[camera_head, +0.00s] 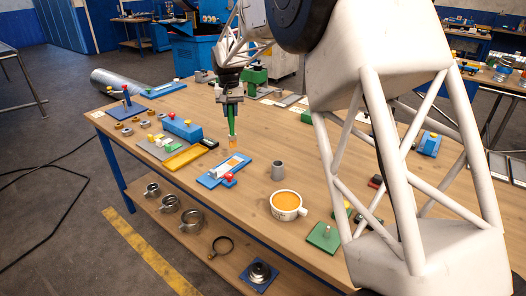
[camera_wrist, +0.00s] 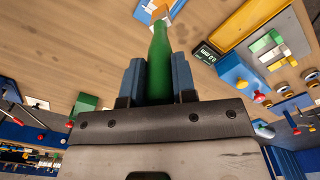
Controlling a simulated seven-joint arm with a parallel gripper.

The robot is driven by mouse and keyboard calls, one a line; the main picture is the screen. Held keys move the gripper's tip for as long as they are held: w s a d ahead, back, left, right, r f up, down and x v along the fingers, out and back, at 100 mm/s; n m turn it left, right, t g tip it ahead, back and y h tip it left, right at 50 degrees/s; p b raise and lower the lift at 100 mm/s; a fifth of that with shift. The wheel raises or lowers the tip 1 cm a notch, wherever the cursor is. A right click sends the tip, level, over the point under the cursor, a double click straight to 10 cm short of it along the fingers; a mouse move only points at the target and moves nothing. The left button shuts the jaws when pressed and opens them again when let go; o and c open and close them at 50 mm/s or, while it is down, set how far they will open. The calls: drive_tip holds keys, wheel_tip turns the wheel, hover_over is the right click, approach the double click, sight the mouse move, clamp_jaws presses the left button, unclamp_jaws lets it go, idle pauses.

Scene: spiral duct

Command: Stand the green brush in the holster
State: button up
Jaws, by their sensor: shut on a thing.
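The green brush (camera_head: 231,121) hangs roughly upright, handle up, from my gripper (camera_head: 231,98) above the table. An orange part (camera_head: 234,142) shows at its lower end. In the wrist view the green handle (camera_wrist: 159,62) runs between the two blue fingers of my gripper (camera_wrist: 157,78), which are shut on it. The handle narrows away from the fingers. A small grey open-topped cylinder (camera_head: 278,171), possibly the holster, stands on the table to the right of and nearer than the brush. I cannot be sure that it is the holster.
A white cup with orange contents (camera_head: 287,205) stands near the front edge. A blue plate with a white piece (camera_head: 223,170) lies just in front of the brush. A yellow tray (camera_head: 184,158) and a blue box (camera_head: 183,130) are left. Bare wood surrounds the grey cylinder.

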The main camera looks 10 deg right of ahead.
drive_tip(key=s+d+r, duration=0.2)
drive_tip(key=s+d, duration=0.2)
drive_tip(key=d, duration=0.4)
drive_tip(key=s+d+r, duration=0.2)
drive_tip(key=s+d, duration=0.2)
drive_tip(key=d, duration=0.4)
drive_tip(key=shift+f, duration=0.2)
